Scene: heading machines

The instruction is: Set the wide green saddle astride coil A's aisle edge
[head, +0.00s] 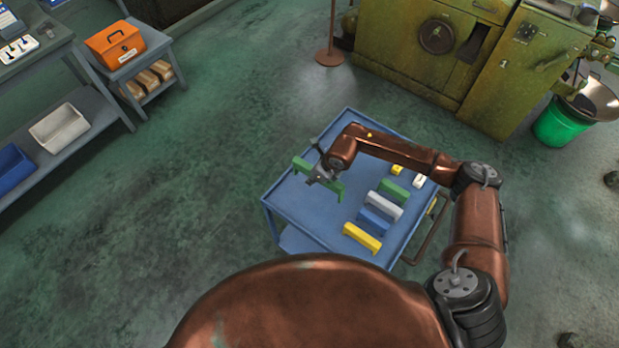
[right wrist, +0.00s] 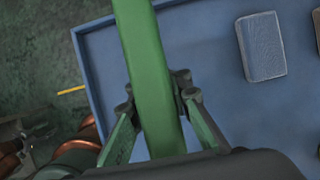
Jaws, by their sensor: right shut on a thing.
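A long green saddle (head: 302,165) is in my right gripper (head: 324,178), over the far-left part of the blue cart top (head: 300,212) in the head view. In the right wrist view the green saddle (right wrist: 148,62) runs from the top edge down between the two fingers of my right gripper (right wrist: 157,108), which are shut on it. Its lower end is hidden by the gripper body. A shorter green block (head: 393,190) lies on the cart. Coil A cannot be made out in either view. My left gripper cannot be identified.
Grey (head: 384,206), blue (head: 373,222) and yellow (head: 361,238) blocks lie on the cart's right half, with small yellow and white pieces behind. A green machine (head: 430,60) stands at the back. Shelves (head: 90,110) stand at the left; floor between is clear.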

